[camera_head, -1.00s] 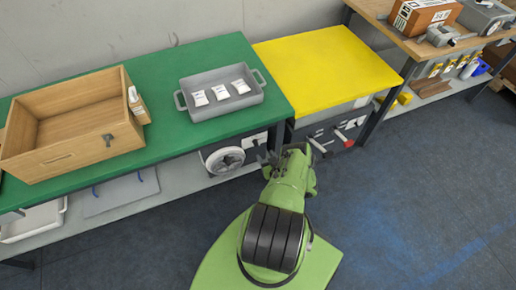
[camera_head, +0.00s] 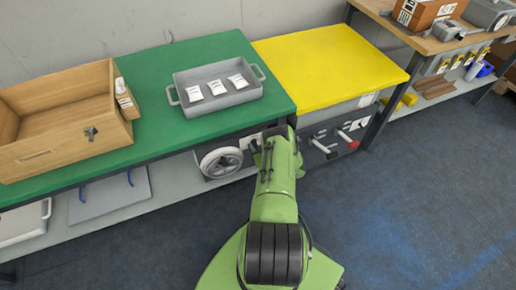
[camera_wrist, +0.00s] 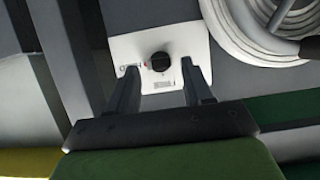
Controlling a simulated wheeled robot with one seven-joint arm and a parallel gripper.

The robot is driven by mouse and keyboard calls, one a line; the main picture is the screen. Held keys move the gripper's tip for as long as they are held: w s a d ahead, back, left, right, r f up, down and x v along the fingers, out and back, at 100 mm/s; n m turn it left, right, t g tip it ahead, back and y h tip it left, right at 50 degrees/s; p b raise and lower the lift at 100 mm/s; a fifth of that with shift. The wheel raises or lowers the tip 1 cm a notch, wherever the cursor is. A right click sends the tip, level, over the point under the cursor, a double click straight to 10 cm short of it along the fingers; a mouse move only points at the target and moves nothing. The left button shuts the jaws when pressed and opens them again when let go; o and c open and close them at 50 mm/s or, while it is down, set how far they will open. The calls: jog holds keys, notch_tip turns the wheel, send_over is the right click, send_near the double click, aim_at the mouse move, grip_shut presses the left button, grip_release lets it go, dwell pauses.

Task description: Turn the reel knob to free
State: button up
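The reel knob (camera_wrist: 159,62) is a small round black knob with a red mark, on a white plate (camera_wrist: 190,42) in the wrist view. Small printed labels sit at its left and below it, too small to read surely. My gripper (camera_wrist: 165,78) is open, with one dark finger on each side of the knob in the picture and nothing between them. The fingertips look short of the knob, and no contact shows. In the head view the plate (camera_head: 250,141) is partly hidden by my green arm. The hose reel (camera_head: 221,161) is beside the plate under the green table.
The green table (camera_head: 150,133) carries a grey tray (camera_head: 183,106) with white packets and a wooden box (camera_head: 60,150). A yellow-topped bench (camera_head: 330,65) with levers (camera_head: 322,146) below stands at the right. Open floor (camera_head: 420,200) lies at the front right.

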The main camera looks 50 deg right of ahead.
grip_shut()
jog(key=shift+n, duration=0.3)
jog(key=shift+w+a+n+g+h+p, duration=0.15)
jog(key=shift+a+n+g+h+p, duration=0.2)
jog(key=shift+n+h+p, duration=0.4)
jog(key=shift+w+a+f+n+h+b, duration=0.25)
jog(key=shift+n+h+b, duration=0.6)
jog(key=shift+n, duration=1.05)
jog(key=shift+s+f+n+h+b, duration=0.1)
jog(key=shift+f+n+h+b, duration=0.3)
jog(key=shift+n+h, duration=1.1)
jog(key=shift+w+a+f+n+h+b, duration=0.2)
jog(key=shift+n+h+b, duration=0.45)
jog(key=shift+n, duration=1.6)
jog(key=shift+s+f, duration=0.1)
jog(key=shift+s, duration=0.05)
